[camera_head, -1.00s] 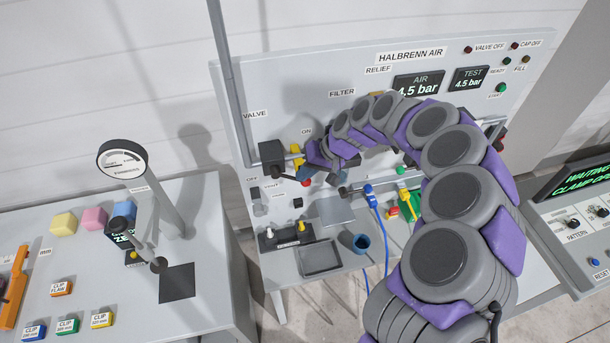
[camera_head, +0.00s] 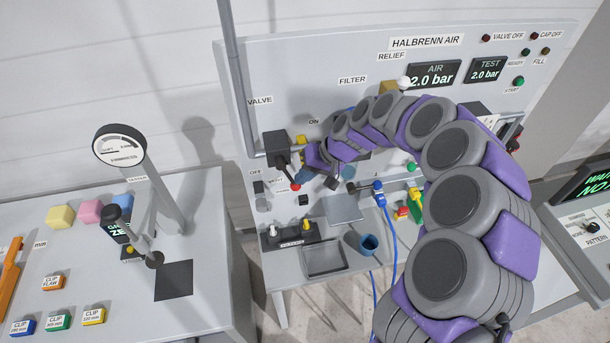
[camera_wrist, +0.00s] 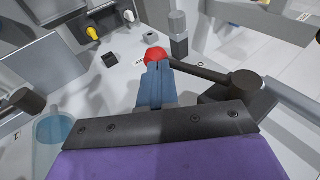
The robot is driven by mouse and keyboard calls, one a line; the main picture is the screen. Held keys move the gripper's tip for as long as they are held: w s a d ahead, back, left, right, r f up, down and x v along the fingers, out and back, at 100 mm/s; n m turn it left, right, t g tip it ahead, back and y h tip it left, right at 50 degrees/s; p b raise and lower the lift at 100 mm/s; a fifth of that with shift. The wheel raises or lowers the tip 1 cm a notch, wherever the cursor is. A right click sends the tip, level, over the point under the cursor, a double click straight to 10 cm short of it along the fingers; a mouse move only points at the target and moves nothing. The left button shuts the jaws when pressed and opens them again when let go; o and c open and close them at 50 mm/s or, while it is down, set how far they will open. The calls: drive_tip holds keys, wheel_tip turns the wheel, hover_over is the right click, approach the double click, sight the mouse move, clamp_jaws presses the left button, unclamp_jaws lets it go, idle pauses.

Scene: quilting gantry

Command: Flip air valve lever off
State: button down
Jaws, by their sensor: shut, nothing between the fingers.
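The air valve (camera_head: 275,145) is a dark box under the VALVE label at the panel's left side. Its lever has a red knob (camera_head: 295,187) and hangs down from the box, between the ON label (camera_head: 314,121) and the OFF label (camera_head: 255,172). My gripper (camera_head: 302,178) is shut, with its blue fingers just right of the red knob. In the wrist view the red knob (camera_wrist: 154,55) sits right at the fingertips (camera_wrist: 157,66); I cannot tell whether they touch. The AIR display (camera_head: 432,75) reads 2.0 bar.
A gauge stand (camera_head: 120,148) stands on the left table.

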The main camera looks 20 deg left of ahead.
drive_tip(key=shift+r, duration=0.1)
idle(0.6)
drive_tip(key=shift+r, duration=0.7)
drive_tip(key=v, duration=1.7)
drive_tip(key=shift+w, duration=0.2)
drive_tip(key=shift+d, duration=0.15)
